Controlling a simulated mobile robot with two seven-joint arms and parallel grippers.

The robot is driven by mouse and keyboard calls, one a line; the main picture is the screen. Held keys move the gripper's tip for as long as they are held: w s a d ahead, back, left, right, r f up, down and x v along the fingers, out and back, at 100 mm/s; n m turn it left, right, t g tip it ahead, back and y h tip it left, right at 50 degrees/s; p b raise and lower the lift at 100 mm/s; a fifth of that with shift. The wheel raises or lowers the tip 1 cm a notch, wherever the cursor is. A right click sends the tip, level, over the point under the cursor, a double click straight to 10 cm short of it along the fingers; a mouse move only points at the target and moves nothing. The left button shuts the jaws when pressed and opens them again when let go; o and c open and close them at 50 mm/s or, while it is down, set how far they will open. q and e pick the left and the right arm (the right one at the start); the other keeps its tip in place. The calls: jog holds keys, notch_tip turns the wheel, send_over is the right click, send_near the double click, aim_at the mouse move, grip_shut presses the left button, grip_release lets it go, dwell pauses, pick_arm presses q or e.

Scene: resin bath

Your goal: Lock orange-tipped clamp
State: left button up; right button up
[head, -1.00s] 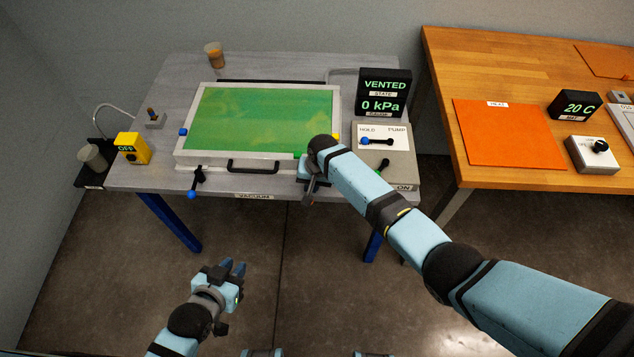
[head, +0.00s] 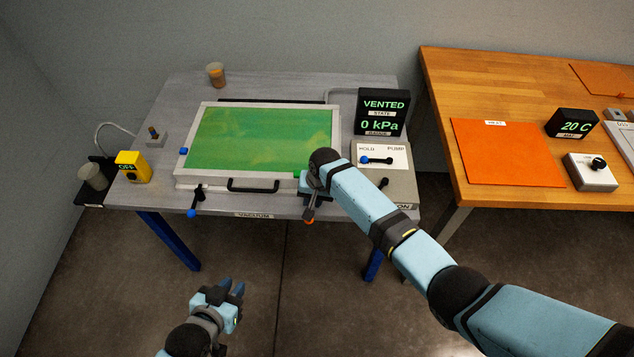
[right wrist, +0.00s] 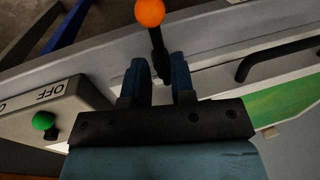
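The orange-tipped clamp (right wrist: 150,14) has a black lever ending in an orange ball, at the front right of the vacuum chamber (head: 222,187). In the head view its orange tip (head: 309,221) shows just below my right gripper (head: 311,203), and the rest is mostly hidden by my arm. In the right wrist view the lever stands beyond and between the fingers of my right gripper (right wrist: 161,80), with a gap visible around it. That gripper looks open. My left gripper (head: 233,288) is open and empty, low in front of the table.
A blue-tipped clamp (head: 194,205) hangs at the chamber's front left. A black handle (head: 253,186) is on the chamber's front. The pump box (head: 385,177) with a switch stands right of my right gripper. A yellow OFF box (head: 133,167) is at the left.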

notch_tip(320, 180, up, 11)
jog(key=d, duration=0.2)
jog(key=shift+d, duration=0.1)
dwell(0.4)
jog(key=s+d+f+t+y, duration=0.1)
jog(key=s+d+f+t, duration=0.25)
jog(key=s+f, duration=0.2)
jog(key=s+d+f+t+y, duration=0.1)
jog(key=s+d+f+t, duration=0.1)
jog(key=s+d+f, duration=0.4)
jog(key=s+d+r+n+t, duration=0.1)
jog(key=s+d+r+t, duration=0.1)
jog(key=s+d, duration=0.3)
jog(key=s+d+r+n+t+h, duration=0.1)
jog(key=s+d+r+n+t, duration=0.1)
jog(key=s+d, duration=0.4)
jog(key=s+t, duration=0.1)
jog(key=s, duration=0.3)
jog(key=shift+s+d+r, duration=0.2)
jog(key=shift+s+r, duration=0.05)
jog(key=shift+r, duration=0.15)
jog(key=shift+t, duration=0.25)
